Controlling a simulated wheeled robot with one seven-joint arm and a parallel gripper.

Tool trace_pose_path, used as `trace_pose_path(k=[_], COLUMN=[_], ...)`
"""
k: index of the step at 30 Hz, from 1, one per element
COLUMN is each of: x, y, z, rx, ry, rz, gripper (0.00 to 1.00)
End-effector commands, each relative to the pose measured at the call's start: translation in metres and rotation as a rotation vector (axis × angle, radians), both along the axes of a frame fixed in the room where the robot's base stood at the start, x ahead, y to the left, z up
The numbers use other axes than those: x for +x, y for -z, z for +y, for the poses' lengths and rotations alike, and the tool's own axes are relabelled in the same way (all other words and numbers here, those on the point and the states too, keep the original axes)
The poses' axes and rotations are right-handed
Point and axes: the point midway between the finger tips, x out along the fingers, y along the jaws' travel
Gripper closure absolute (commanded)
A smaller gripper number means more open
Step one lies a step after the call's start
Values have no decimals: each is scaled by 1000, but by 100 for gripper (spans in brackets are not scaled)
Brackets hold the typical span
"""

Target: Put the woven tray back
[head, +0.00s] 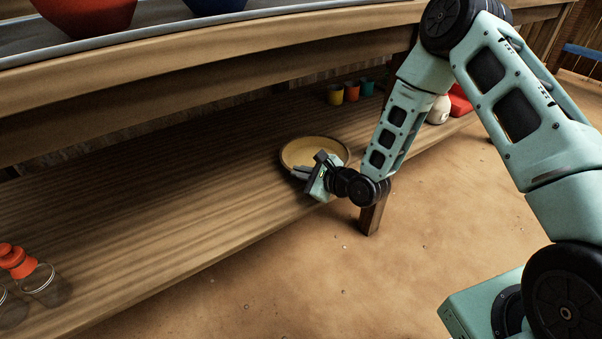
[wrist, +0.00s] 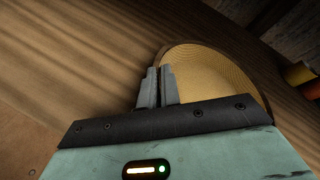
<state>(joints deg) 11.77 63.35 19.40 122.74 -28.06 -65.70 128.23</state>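The woven tray (head: 308,149) is round and yellow-tan with a dark rim. It is at the front of the wooden lower shelf, near its right end, and looks level. It also shows in the wrist view (wrist: 215,80), beyond the fingers. My gripper (head: 300,171) is at the tray's near left edge. In the wrist view its two fingers (wrist: 159,87) are close together, one inside the tray and one outside, with the rim running between them. They look shut on the rim. Whether the tray's underside touches the shelf cannot be told.
The lower shelf (head: 130,210) is clear left of the tray. Several coloured cups (head: 351,92) stand behind it, to the right. Jars with orange lids (head: 40,282) stand at the near left. The upper counter (head: 200,72) overhangs the shelf. A table leg (head: 371,215) stands below.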

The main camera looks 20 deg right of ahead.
Motion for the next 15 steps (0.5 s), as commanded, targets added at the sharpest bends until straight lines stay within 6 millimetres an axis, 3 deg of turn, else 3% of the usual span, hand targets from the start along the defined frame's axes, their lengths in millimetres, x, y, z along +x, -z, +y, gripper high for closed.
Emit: trace_pose_path(k=[1, 3, 4, 15], x=[0, 0, 0, -2], y=[2, 1, 1, -3], z=[0, 0, 0, -2], rx=[1, 0, 0, 0], ry=[0, 0, 0, 1], rz=[1, 0, 0, 2], gripper=[100, 79, 73, 73])
